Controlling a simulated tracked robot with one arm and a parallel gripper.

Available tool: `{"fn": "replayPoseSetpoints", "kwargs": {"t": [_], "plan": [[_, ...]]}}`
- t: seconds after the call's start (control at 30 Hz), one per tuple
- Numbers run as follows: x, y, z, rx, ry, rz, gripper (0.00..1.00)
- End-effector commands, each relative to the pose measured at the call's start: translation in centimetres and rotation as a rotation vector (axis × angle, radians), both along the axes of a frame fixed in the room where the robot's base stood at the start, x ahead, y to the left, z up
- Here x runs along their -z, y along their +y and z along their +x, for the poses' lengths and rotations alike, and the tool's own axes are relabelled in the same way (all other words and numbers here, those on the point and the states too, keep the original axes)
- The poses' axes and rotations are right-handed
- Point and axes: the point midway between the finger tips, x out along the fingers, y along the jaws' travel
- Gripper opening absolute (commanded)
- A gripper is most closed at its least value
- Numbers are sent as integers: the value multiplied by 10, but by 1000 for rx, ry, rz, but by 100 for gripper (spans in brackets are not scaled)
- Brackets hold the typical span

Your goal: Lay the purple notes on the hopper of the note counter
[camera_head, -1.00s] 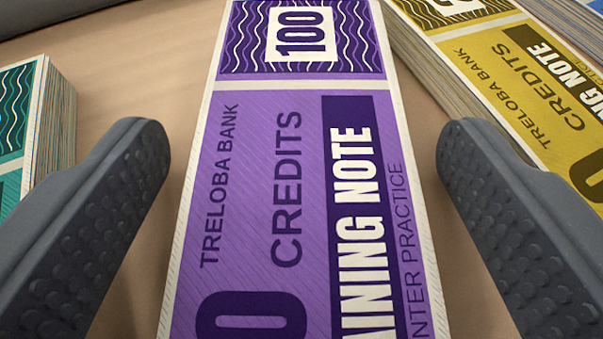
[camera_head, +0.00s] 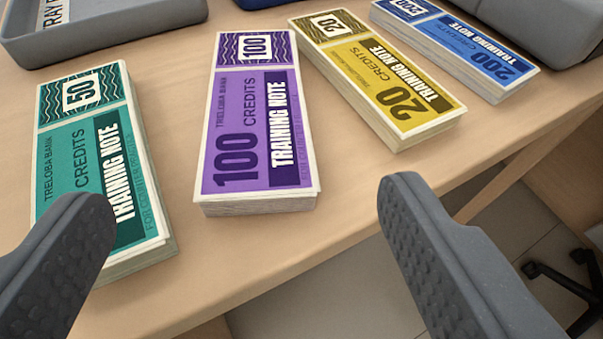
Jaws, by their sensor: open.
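The purple notes (camera_head: 255,125) are a thick stack marked 100, lying flat on the counter between a green stack and a yellow stack. My gripper (camera_head: 243,220) is open and empty. Its two grey fingers show at the lower left and lower right, above and on the near side of the purple stack, not touching it. The left finger overlaps part of the green stack in the picture. The note counter and its hopper cannot be made out in this view.
Green 50 notes (camera_head: 92,165) lie left of the purple stack. Yellow 20 notes (camera_head: 378,75) and blue 200 notes (camera_head: 460,45) lie to the right. A grey tray (camera_head: 110,22) stands at the back left. The counter's front edge (camera_head: 345,225) is close, with floor beyond.

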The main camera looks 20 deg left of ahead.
Motion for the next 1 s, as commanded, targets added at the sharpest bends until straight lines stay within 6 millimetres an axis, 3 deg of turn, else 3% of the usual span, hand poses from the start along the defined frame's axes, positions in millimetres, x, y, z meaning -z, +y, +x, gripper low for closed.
{"fn": "replayPoseSetpoints", "kwargs": {"t": [0.3, 0.37, 0.47, 0.6, 0.73, 0.87, 1.0], "plan": [[-4, -3, 1, 6, -5, -5, 76], [-14, -7, 7, 21, -19, -17, 76], [-49, -22, 26, 77, -58, -54, 76], [-140, -57, 53, 208, -136, -114, 76], [-234, -91, 55, 337, -180, -129, 76], [-323, -119, 33, 443, -195, -112, 76], [-410, -139, -11, 514, -191, -58, 76]]}}
